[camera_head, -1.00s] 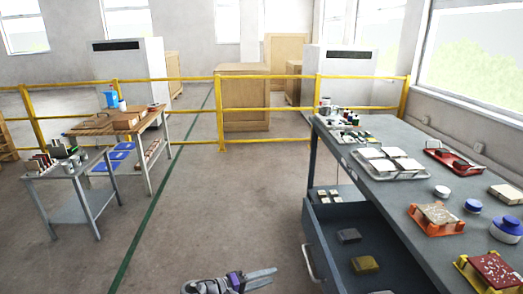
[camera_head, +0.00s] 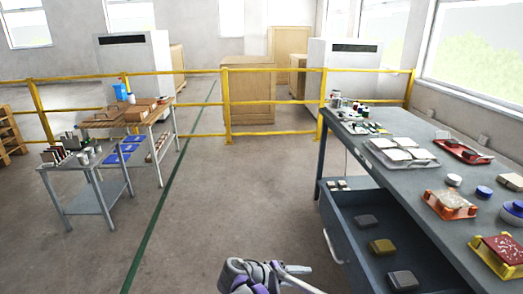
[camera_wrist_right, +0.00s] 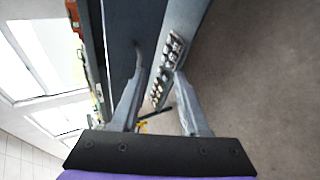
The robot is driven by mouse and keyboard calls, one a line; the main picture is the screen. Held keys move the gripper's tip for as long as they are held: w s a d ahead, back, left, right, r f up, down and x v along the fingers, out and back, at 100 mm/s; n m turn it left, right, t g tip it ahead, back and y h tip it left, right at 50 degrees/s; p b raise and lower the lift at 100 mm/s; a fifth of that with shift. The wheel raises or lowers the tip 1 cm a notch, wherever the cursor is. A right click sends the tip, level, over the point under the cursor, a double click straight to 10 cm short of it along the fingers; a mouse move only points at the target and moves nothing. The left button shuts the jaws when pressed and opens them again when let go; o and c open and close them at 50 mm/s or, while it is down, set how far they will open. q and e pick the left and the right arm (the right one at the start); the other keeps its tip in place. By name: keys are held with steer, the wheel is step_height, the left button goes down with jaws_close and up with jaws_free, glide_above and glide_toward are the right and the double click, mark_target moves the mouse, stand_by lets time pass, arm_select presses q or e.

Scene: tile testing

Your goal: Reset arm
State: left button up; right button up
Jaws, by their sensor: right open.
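My right gripper (camera_head: 306,279) is at the bottom centre of the head view, to the left of the open drawer (camera_head: 338,252) and apart from it. In the right wrist view, the two grey fingers of this gripper (camera_wrist_right: 158,100) are spread apart with nothing between them. My left gripper is in neither view now.
The grey workbench (camera_head: 400,190) on the right carries trays and tiles; its open drawer holds several blocks (camera_head: 382,246). A small grey table (camera_head: 95,197) and a wooden-topped table (camera_head: 100,122) stand at left. A yellow railing (camera_head: 275,71) crosses behind. The middle floor is clear.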

steer(key=s+d+r+g+y, duration=0.1)
steer(key=s+d+y, duration=0.2)
steer(key=s+d, duration=0.5)
steer(key=s+a+f+m+y, duration=0.15)
steer(key=s+y, duration=0.25)
steer(key=s, duration=0.7)
steer(key=s+d+f+m+y, duration=0.1)
steer(key=s+f+m+y, duration=0.2)
steer(key=s, duration=0.8)
arm_select(q)
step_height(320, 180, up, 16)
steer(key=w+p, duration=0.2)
steer(key=p, duration=1.2)
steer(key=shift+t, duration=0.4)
arm_select(e)
step_height(320, 180, up, 17)
steer(key=w+t, duration=0.1)
steer(key=w, duration=0.1)
steer(key=shift+a+f+y, duration=0.2)
steer(key=shift+a+y, duration=0.15)
steer(key=shift+y, duration=0.05)
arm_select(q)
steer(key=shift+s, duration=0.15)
arm_select(e)
steer(key=shift+s, duration=0.2)
steer(key=shift+w, duration=0.1)
